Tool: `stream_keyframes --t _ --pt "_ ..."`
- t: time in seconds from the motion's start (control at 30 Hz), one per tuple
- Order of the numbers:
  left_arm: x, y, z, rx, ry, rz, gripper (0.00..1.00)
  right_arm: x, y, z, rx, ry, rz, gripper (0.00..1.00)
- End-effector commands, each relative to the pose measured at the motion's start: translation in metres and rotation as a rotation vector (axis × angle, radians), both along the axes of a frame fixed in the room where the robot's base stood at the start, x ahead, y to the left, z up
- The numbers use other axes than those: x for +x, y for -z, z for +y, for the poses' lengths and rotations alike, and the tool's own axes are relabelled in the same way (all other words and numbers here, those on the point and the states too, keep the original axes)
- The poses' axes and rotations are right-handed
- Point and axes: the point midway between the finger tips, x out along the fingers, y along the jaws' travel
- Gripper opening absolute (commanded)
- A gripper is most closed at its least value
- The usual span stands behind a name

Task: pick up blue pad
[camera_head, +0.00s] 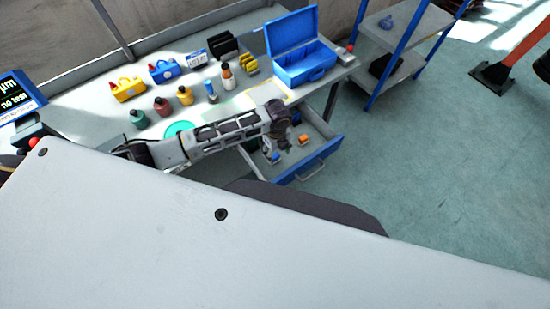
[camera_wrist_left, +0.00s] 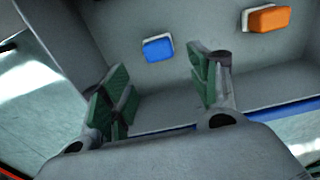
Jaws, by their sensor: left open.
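The blue pad (camera_wrist_left: 158,49) lies on the grey floor of the open drawer, with a pale edge along its side. In the head view a small blue patch, likely the same pad (camera_head: 276,157), shows close to my gripper. My left gripper (camera_wrist_left: 160,84) is open, with green-padded fingers spread apart and nothing between them. In the wrist view the pad appears beyond the fingertips, between their lines, and does not touch them. In the head view my left arm reaches over the bench to the drawer, and its gripper is partly hidden. My right gripper is not in view.
An orange pad (camera_wrist_left: 267,18) lies in the same drawer, right of the blue one. The drawer (camera_head: 325,151) has a blue front and low walls around the gripper. The bench above holds an open blue toolbox (camera_head: 304,64), bottles and yellow cases. A blue-framed shelf (camera_head: 405,27) stands right.

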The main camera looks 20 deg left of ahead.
Motion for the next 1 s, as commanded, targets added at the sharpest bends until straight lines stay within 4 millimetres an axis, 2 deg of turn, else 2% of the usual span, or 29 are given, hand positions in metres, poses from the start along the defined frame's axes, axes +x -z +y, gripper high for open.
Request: stream_keyframes --t 0.13,0.57,1.0 --pt "0.000 0.007 0.000 -0.001 0.001 -0.001 0.61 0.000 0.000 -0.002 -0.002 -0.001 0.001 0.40" --pt "0.000 0.010 0.000 0.000 0.001 0.000 0.61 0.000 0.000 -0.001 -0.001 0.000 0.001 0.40" --pt "0.001 0.049 0.000 0.000 0.001 0.002 0.61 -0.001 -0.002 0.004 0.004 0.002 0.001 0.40"
